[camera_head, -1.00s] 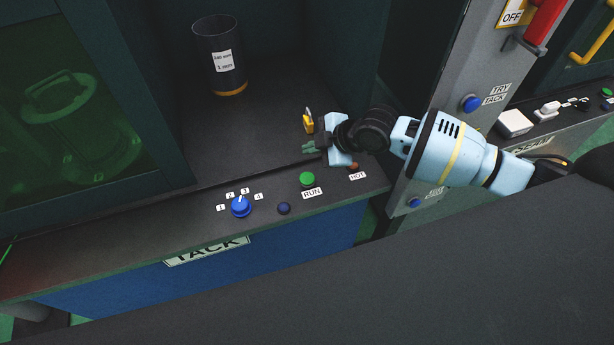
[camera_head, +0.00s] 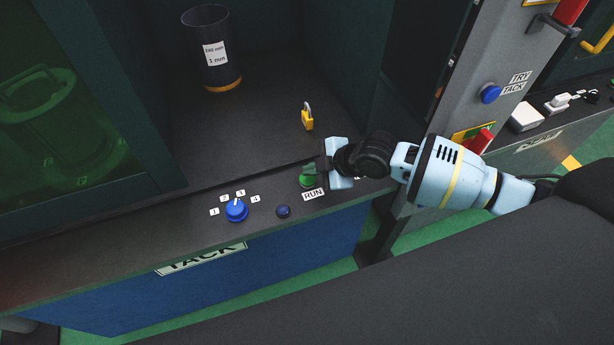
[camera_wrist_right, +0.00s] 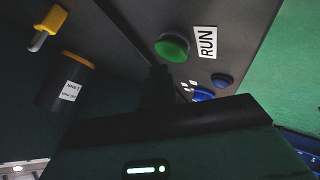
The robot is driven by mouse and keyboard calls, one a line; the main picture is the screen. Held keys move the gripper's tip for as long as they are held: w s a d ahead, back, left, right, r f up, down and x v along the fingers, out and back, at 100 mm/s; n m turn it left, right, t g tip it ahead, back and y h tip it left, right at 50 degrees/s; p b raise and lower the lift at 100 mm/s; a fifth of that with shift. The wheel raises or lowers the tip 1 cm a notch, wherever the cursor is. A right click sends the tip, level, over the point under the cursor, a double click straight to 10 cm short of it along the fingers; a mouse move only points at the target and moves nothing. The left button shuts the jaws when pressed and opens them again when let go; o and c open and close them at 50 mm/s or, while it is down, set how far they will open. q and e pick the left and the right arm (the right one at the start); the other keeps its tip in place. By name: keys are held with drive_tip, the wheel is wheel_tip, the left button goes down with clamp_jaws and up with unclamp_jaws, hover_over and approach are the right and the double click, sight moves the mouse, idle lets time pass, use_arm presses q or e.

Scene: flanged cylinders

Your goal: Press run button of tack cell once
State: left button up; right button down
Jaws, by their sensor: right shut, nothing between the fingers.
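The green run button (camera_head: 306,182) sits on the front ledge of the tack cell, beside the white RUN label (camera_head: 313,195). My right gripper (camera_head: 311,171) is shut and empty, with its fingertips over the button and partly hiding it in the head view. I cannot tell from that view whether they touch. In the right wrist view the green button (camera_wrist_right: 172,47) shows whole, just beyond the dark fingers (camera_wrist_right: 160,80), and looks apart from them. My left gripper is not in view.
A blue selector knob (camera_head: 236,210) and a small dark blue button (camera_head: 283,211) lie left of the run button. A grey post with a blue TRY TACK button (camera_head: 490,94) rises to the right.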

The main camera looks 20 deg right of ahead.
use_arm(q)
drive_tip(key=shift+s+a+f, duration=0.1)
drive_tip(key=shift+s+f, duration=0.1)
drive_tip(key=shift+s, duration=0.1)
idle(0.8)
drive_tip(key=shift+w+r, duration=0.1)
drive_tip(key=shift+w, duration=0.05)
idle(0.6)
use_arm(e)
drive_tip(key=shift+f, duration=0.25)
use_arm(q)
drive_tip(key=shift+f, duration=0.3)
use_arm(e)
drive_tip(key=shift+f, duration=0.15)
